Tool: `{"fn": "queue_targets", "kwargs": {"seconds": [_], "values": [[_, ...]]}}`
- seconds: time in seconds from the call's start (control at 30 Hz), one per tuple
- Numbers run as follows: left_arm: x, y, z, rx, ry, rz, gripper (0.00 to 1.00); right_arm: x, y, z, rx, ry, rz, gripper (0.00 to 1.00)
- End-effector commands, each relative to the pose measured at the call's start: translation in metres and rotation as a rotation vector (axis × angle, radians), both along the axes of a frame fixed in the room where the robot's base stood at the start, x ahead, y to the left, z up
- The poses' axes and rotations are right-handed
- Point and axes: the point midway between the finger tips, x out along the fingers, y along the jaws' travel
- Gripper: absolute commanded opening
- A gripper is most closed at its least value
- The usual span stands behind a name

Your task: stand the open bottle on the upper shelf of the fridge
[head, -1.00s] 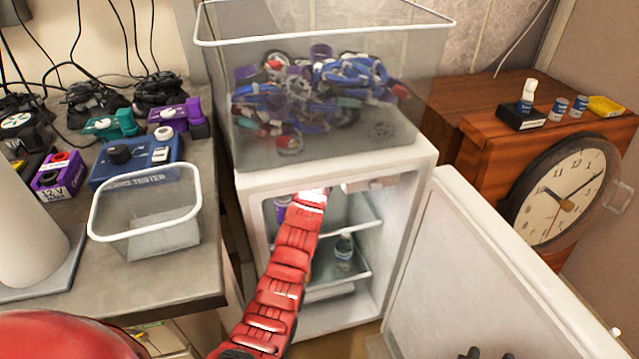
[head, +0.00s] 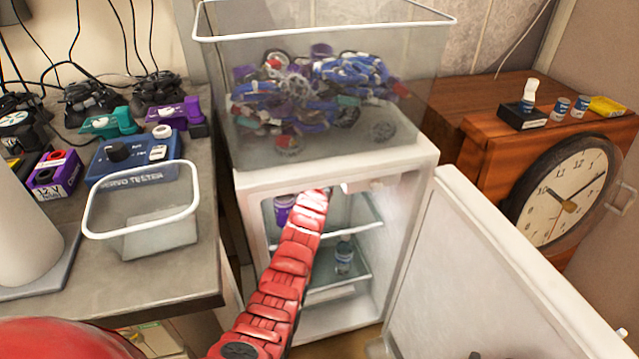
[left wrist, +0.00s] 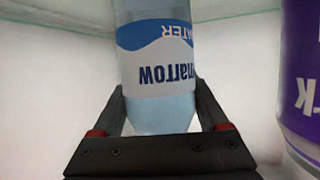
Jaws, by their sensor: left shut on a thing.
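My left gripper (left wrist: 160,100) is shut on a clear bottle (left wrist: 160,52) with a blue and white water label, seen in the left wrist view. Its label reads upside down there, and its mouth is out of sight. In the head view my red left arm reaches into the open fridge (head: 410,157) at upper-shelf height; the arm hides the gripper and held bottle. The upper shelf (head: 367,222) shows to the right of the arm. A purple can (head: 284,211) is left of the arm, and is close right of the bottle in the left wrist view (left wrist: 304,80).
Another bottle (head: 344,258) stands on the lower shelf. The fridge door (head: 470,270) is swung open to the right. A clear bin of parts (head: 225,85) sits on top of the fridge. A bench with an empty clear container (head: 140,235) is at left.

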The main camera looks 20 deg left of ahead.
Motion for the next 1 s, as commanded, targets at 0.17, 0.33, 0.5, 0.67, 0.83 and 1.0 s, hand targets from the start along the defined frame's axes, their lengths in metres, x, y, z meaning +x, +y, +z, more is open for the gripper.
{"fn": "queue_targets", "kwargs": {"seconds": [0.17, 0.33, 0.5, 0.67, 0.83, 1.0], "values": [[0.0, 0.0, 0.0, 0.0, 0.0, 0.0, 1.0, 0.0, 0.0, 0.0, 0.0, 0.0, 0.0, 0.45], [0.0, 0.0, 0.0, 0.0, 0.001, 0.0, 1.0, 0.0, 0.0, 0.0, 0.0, 0.0, 0.0, 0.45], [-0.002, -0.001, 0.003, 0.0, 0.001, 0.0, 1.0, 0.0, 0.0, 0.003, 0.0, 0.0, 0.0, 0.45], [-0.014, -0.003, 0.01, 0.001, -0.002, 0.001, 1.0, 0.0, 0.0, 0.007, 0.0, 0.0, 0.0, 0.45], [-0.035, -0.007, 0.018, 0.0, 0.0, 0.0, 1.0, 0.0, 0.0, 0.011, 0.0, 0.0, 0.0, 0.45], [-0.058, -0.012, 0.029, 0.0, -0.003, -0.001, 1.0, 0.0, 0.0, 0.015, 0.0, 0.0, 0.0, 0.45]]}}
